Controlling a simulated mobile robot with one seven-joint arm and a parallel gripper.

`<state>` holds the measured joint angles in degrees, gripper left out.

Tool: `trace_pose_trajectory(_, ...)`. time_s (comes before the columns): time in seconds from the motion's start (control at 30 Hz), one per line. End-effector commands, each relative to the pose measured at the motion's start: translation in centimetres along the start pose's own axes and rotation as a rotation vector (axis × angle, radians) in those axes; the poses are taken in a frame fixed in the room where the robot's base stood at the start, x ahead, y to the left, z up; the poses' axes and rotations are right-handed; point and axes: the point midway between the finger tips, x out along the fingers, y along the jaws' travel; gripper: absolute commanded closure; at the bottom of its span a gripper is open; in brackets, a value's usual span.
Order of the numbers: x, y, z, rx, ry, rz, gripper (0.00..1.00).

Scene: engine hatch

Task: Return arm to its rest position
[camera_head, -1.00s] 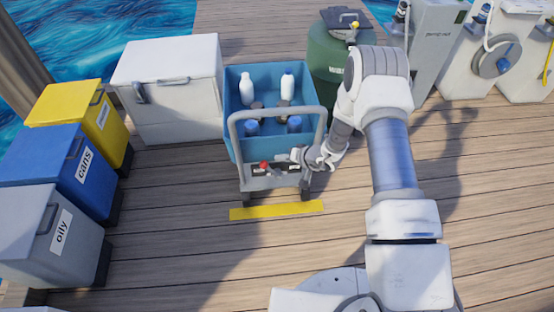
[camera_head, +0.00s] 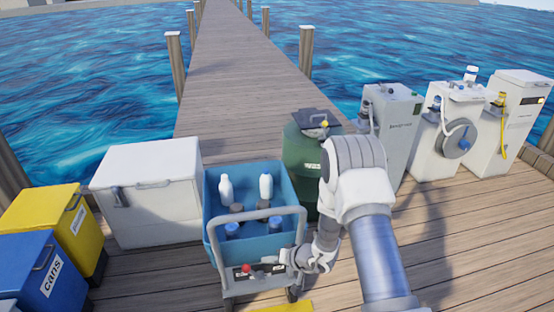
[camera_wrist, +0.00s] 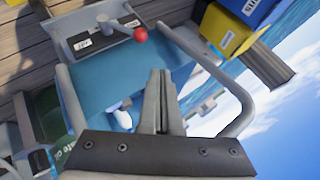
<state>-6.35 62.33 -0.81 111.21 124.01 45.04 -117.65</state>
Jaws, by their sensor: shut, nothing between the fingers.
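My gripper (camera_head: 284,257) is at the handle side of a blue cart (camera_head: 219,245), beside the cart's grey panel with a red-knobbed lever (camera_head: 246,268). In the wrist view my gripper's fingers (camera_wrist: 160,75) are together with nothing between them, and the red knob (camera_wrist: 141,35) shows apart from them, above and to the left. The cart's grey handle (camera_head: 254,213) stands close to my gripper. My arm is bent and reaches forward from the lower right. Whether my gripper touches the cart cannot be told.
The cart holds white bottles (camera_head: 265,186) and blue-capped containers (camera_head: 232,230). A white chest (camera_head: 150,195), a yellow bin (camera_head: 50,220) and a blue bin (camera_head: 25,265) stand left. A green drum (camera_head: 300,165) stands behind my arm, dispensers (camera_head: 455,135) at right. Open deck lies at right.

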Motion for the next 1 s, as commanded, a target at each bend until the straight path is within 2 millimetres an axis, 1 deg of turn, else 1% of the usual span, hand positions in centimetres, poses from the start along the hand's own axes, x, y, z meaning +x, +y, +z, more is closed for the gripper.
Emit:
trace_pose_trajectory(0.07, -0.3, -0.5, -0.4, -0.002, 0.001, -0.006, 1.00)
trace_pose_trajectory(0.17, -1.6, -2.2, -1.7, -0.008, -0.002, -0.032, 1.00)
trace_pose_trajectory(0.27, -4.1, -5.3, -3.5, -0.020, -0.015, -0.074, 1.00)
trace_pose_trajectory(0.3, -5.4, -6.7, -4.2, -0.026, -0.024, -0.092, 1.00)
trace_pose_trajectory(0.37, -7.4, -8.9, -5.2, -0.036, -0.041, -0.116, 1.00)
trace_pose_trajectory(0.4, -8.7, -10.2, -5.6, -0.041, -0.054, -0.129, 1.00)
trace_pose_trajectory(0.47, -10.8, -12.1, -6.2, -0.053, -0.074, -0.144, 1.00)
trace_pose_trajectory(0.5, -12.2, -13.2, -6.5, -0.059, -0.088, -0.151, 1.00)
trace_pose_trajectory(0.57, -14.3, -14.9, -6.8, -0.073, -0.109, -0.158, 1.00)
trace_pose_trajectory(0.7, -19.2, -18.2, -6.9, -0.099, -0.161, -0.154, 1.00)
trace_pose_trajectory(0.77, -21.3, -19.4, -6.8, -0.112, -0.181, -0.142, 1.00)
trace_pose_trajectory(0.8, -22.7, -20.1, -6.6, -0.119, -0.195, -0.131, 1.00)
trace_pose_trajectory(1.0, -29.6, -22.5, -5.2, -0.156, -0.246, -0.043, 1.00)
